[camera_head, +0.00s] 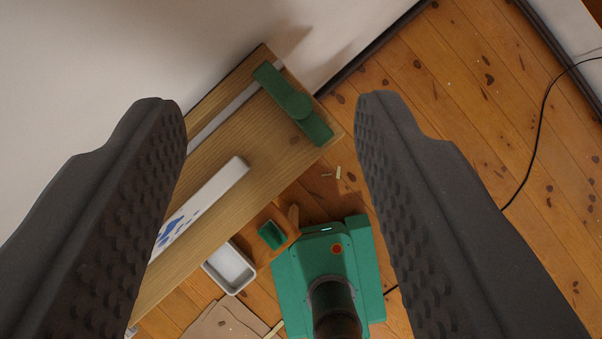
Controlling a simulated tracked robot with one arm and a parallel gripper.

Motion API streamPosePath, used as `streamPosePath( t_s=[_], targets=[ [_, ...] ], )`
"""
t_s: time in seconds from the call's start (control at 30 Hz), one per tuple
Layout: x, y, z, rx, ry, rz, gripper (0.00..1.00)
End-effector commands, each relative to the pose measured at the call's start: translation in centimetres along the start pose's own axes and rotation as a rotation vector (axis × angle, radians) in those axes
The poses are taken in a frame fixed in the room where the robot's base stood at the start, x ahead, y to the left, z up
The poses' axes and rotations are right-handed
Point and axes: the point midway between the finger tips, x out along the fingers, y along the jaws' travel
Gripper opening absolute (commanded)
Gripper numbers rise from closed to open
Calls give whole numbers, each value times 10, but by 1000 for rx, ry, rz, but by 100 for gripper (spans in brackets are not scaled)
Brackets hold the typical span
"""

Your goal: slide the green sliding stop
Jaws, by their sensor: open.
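The green sliding stop (292,104) sits at the far end of a wooden bench (222,153), lying across its top. A pale metal rail (222,118) runs along the bench top and meets the stop at its upper end. My gripper (271,110) is open, with one dark, bumpy finger on each side of the picture. The stop shows in the gap between the fingers, beyond their tips. Nothing is between the fingers in contact with them. The left finger hides part of the bench and rail.
A white bar with blue marks (208,203) lies on the bench. Below are a green machine (290,280), a white tray (231,268), a small orange-and-green object (273,235) and cardboard (215,322). A wall (130,45) rises behind the bench. A black cable (540,125) crosses the wooden floor at right.

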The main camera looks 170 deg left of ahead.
Motion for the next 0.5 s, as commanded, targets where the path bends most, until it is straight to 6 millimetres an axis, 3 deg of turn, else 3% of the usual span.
streamPosePath(
  t_s=[0.1,0.2,0.5],
  targets=[
    [35,3,25,22,-119,35,46],
    [55,5,44,37,-188,59,46],
    [79,9,65,52,-253,84,46]
  ],
)
